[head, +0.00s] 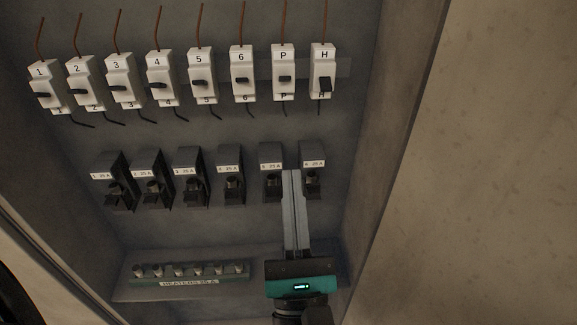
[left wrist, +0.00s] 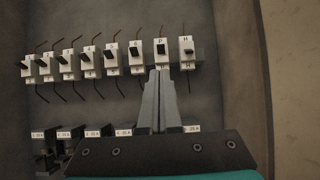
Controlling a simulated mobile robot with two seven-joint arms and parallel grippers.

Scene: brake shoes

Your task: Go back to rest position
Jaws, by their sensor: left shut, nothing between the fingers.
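My left gripper (head: 291,174) is in front of the panel in the head view, its two long grey fingers together and empty. The fingertips overlap the right end of the row of black fuse holders, between the last two. In the left wrist view the shut fingers (left wrist: 160,72) point up toward the breaker labelled P (left wrist: 161,53). Whether the fingers touch anything cannot be told. The white breaker labelled H (head: 322,72) has its black lever lower than its neighbours'. My right gripper is not in view.
White numbered breakers (head: 202,75) line the top of the grey cabinet. Black fuse holders (head: 231,175) form the middle row. A green strip with several fuses (head: 190,272) lies on the lower ledge. The cabinet's right side wall (head: 375,130) stands close to my left gripper.

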